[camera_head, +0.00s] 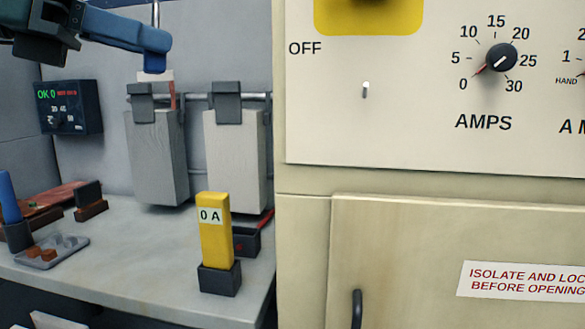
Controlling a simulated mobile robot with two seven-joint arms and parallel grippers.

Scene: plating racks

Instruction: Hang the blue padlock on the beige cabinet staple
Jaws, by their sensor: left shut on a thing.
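My left gripper (154,62) comes in at the upper left with blue fingers pointing down. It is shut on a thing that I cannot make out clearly. A pale and copper-coloured piece (172,90) shows just below its fingertips, in front of or at the rail; I cannot tell whether it is gripped. I cannot pick out a blue padlock for certain. The beige cabinet (420,185) fills the right side. A small grey metal piece (366,90), perhaps the staple, sticks out of its upper panel. My right gripper is not in view.
Two grey plates (155,160) (234,160) hang from a rail behind the bench (140,275). A yellow "0 A" block (214,230) stands near the bench's right edge. A blue handle (9,198) stands at far left by a grey tray (50,252). A dark cabinet handle (356,308) juts out below.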

